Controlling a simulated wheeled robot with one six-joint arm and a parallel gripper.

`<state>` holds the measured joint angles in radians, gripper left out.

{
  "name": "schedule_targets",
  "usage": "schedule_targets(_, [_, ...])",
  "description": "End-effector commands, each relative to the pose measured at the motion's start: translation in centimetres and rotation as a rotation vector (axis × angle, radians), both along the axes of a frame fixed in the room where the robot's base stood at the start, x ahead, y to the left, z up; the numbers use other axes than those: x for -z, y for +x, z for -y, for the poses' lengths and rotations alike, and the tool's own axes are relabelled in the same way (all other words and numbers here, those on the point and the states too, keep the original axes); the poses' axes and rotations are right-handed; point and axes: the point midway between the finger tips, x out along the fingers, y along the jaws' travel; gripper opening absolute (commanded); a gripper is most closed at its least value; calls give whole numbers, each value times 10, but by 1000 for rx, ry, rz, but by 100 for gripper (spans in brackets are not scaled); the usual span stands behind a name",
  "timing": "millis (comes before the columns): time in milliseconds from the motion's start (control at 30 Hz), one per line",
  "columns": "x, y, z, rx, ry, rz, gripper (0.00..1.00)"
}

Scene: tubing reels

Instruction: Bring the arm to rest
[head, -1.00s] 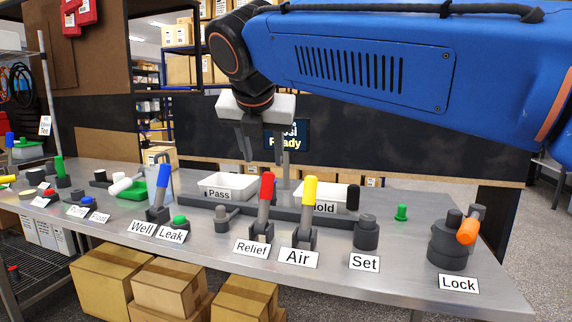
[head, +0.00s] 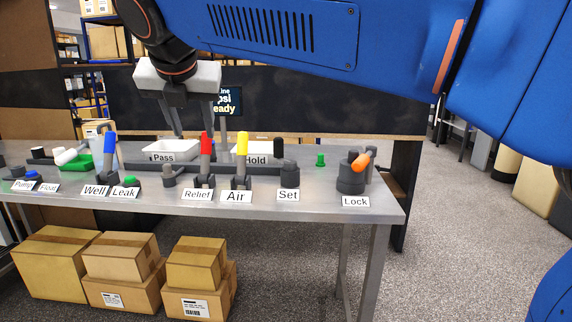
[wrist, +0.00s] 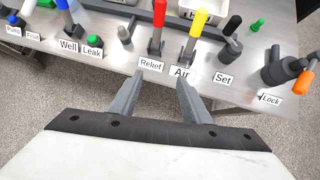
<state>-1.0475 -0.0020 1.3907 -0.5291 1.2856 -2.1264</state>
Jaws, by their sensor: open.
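My gripper (head: 187,112) hangs from my blue arm above the bench in the head view, near the white Pass tray (head: 172,151). In the wrist view my gripper (wrist: 157,88) shows its two fingers apart with nothing between them. The fingertips appear below the Relief label (wrist: 150,64) and the Air label (wrist: 181,71) there. The red Relief lever (head: 206,150) and the yellow Air lever (head: 242,152) stand upright on the metal bench (head: 330,190). The gripper touches nothing that I can see.
The Hold tray (head: 262,144) stands behind the levers. The blue Well lever (head: 109,150), black Set control (head: 289,172) and orange-handled Lock (head: 351,176) line the bench. Cardboard boxes (head: 128,292) sit on the floor below.

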Motion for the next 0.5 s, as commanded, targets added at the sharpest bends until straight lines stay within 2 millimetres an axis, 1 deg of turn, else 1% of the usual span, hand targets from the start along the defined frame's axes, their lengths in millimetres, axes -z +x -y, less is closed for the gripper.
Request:
schedule_targets(33, [2, 2, 8, 21, 11, -6, 43])
schedule_targets(167, [6, 6, 23, 74, 44, -22, 43])
schedule_targets(333, [14, 11, 48, 158, 96, -45, 43])
schedule_targets(467, [22, 15, 73, 246, 149, -68, 43])
schedule_targets(500, [25, 17, 82, 279, 170, -76, 43])
